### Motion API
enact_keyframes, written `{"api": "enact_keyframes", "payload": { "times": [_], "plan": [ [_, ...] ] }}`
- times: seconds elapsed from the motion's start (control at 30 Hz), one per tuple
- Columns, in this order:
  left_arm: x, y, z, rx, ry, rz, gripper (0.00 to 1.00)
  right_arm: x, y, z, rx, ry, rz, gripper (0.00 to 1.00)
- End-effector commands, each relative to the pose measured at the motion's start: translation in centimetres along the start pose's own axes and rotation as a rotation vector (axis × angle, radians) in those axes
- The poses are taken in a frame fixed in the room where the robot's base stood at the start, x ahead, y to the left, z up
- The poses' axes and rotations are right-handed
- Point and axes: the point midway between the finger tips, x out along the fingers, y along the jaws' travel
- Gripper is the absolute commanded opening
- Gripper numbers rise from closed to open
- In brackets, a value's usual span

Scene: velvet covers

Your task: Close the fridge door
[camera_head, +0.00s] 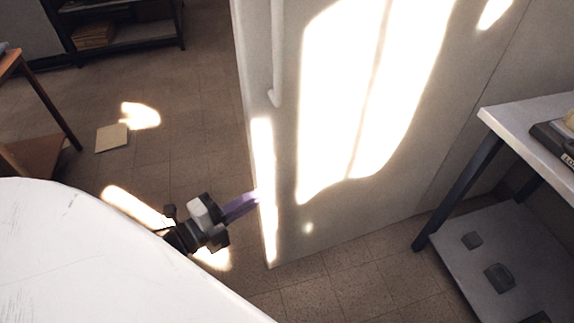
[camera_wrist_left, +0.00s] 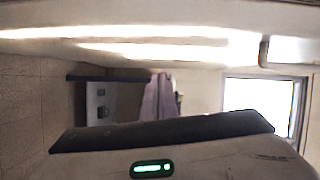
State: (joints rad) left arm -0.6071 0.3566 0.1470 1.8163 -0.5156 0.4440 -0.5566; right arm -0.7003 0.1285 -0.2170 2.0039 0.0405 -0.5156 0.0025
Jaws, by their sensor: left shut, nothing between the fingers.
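The fridge door (camera_head: 400,215) is a tall pale panel in the middle of the head view, with sunlight on its face. A light handle (camera_head: 275,60) runs down near its left edge. I cannot tell how far the door stands open. My left gripper (camera_head: 248,199) is shut and empty. Its purple fingers point right, with the tips at or very near the lower left edge of the door; contact is not clear. In the left wrist view the pale surface of the fridge (camera_wrist_left: 130,35) fills the top. My right gripper is not in view.
A table (camera_head: 510,118) with a lower shelf stands at the right, beside the pale panel. A dark shelf unit (camera_head: 125,45) and a wooden table (camera_head: 40,95) are at the upper left. A flat piece (camera_head: 111,138) lies on the tiled floor. A white rounded surface fills the lower left.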

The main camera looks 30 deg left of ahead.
Motion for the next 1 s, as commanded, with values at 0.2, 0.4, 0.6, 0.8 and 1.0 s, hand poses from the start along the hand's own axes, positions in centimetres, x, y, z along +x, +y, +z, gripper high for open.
{"api": "enact_keyframes", "payload": {
  "times": [0.2,0.4,0.6,0.8,1.0],
  "plan": [
    [0.5,-1.1,-0.1,0.175,0.089,-0.035,0.00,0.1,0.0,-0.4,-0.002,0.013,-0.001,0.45],
    [3.9,-1.4,-0.5,0.173,0.088,-0.038,0.00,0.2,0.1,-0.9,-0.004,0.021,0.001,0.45],
    [8.2,-1.5,-0.8,0.170,0.088,-0.037,0.00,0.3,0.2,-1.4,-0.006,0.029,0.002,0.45],
    [10.4,-1.6,0.9,0.172,0.084,-0.032,0.00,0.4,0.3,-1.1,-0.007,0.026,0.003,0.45],
    [10.9,-1.9,2.5,0.167,0.086,-0.032,0.00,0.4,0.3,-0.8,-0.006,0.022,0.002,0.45]
  ]
}}
